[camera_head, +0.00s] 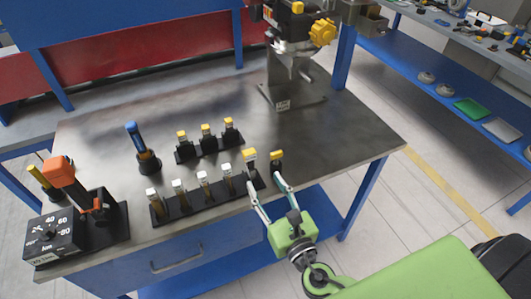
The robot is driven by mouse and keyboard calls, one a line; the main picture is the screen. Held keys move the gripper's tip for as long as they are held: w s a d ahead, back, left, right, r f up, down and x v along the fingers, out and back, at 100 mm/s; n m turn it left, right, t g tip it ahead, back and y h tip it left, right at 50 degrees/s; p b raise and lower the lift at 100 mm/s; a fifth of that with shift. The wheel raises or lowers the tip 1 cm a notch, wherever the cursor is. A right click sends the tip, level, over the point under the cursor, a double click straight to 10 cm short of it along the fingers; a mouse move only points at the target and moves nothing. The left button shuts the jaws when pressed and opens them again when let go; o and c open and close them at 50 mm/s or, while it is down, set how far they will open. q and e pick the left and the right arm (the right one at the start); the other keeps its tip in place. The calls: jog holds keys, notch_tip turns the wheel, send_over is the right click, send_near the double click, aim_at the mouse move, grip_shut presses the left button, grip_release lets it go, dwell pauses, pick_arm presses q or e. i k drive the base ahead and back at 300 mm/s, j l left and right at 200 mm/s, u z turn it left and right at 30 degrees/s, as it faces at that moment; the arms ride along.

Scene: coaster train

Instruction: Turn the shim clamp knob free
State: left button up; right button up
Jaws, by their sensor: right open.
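A yellow lobed knob (322,32) sticks out from the right side of the grey clamp head (293,42) at the back of the bench, at the top of the head view. I take it for the shim clamp knob. The head is carried by a grey stand (287,84) with a flat base on the bench top. My right gripper (263,163) is open, with its two fingers apart, at the bench's front edge. It is well in front of the knob and apart from it. I see nothing held between its fingers. My left gripper is not in view.
The metal bench (330,130) holds a front rack (190,207) of white-topped pieces beside my gripper and a rack of yellow-topped pieces (206,131) behind it. A blue-handled tool (135,136) stands upright. A gauge box (50,236) and orange tool (60,171) are at left. The bench's right side is clear.

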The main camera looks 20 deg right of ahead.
aim_at(381, 29)
jog(key=z, duration=1.4)
